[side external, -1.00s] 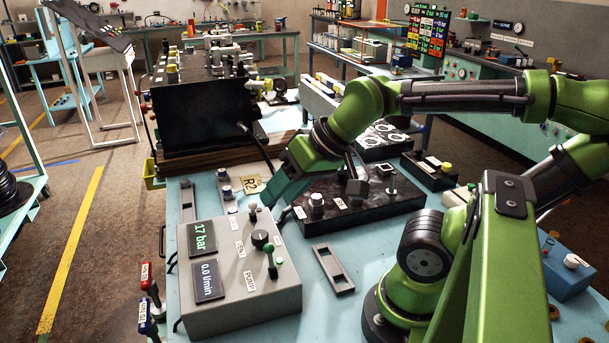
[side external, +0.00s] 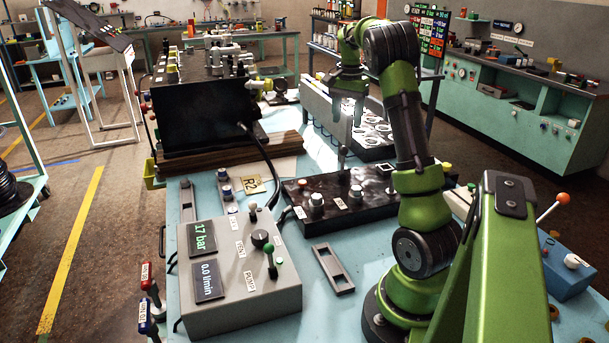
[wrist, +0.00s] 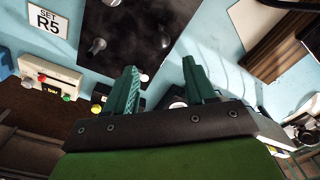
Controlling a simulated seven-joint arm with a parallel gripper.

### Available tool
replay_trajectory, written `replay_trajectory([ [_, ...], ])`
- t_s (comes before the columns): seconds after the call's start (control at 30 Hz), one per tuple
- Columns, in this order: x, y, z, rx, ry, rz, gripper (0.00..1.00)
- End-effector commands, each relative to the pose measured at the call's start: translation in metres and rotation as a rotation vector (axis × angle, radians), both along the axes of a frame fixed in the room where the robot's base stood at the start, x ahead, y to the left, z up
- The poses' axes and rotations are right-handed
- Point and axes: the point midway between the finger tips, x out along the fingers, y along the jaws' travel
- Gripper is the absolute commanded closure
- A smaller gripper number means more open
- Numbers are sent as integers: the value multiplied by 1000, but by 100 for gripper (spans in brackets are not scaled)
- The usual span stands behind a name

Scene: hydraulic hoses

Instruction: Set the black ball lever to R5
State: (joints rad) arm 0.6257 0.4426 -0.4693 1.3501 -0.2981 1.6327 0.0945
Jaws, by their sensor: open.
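My gripper (side external: 348,108) is open and empty, raised in the air above the rear of the bench, behind the black panel box in the side view. In the wrist view its two teal fingers (wrist: 159,66) are spread apart. The black panel box (side external: 340,203) carries several knobs and an upright lever (side external: 341,158); its end is too small to tell as a black ball. The panel also shows in the wrist view (wrist: 130,30), with knobs on top. A card reading "SET R5" (wrist: 47,20) lies beside it there.
A grey control box (side external: 235,275) with displays reading 17 bar and 0.0 l/min stands at the front. A yellow R2 tag (side external: 252,184) lies behind it. A blue box (side external: 568,265) with an orange-ball lever (side external: 563,198) stands at right. A dark metal bracket (side external: 333,269) lies between.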

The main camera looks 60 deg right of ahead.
Motion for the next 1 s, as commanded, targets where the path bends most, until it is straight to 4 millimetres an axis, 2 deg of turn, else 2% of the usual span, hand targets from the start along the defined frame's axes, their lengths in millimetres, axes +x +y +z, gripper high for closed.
replay_trajectory([
  [0.03,0,-7,5,-3,11,-34,45],
  [0.13,3,-6,22,3,5,-77,45],
  [0.33,3,0,8,33,10,-98,45],
  [0.47,3,1,-15,34,11,-96,45],
  [0.8,3,1,-90,34,10,-96,45],
  [1.0,4,1,-126,33,8,-96,45],
])
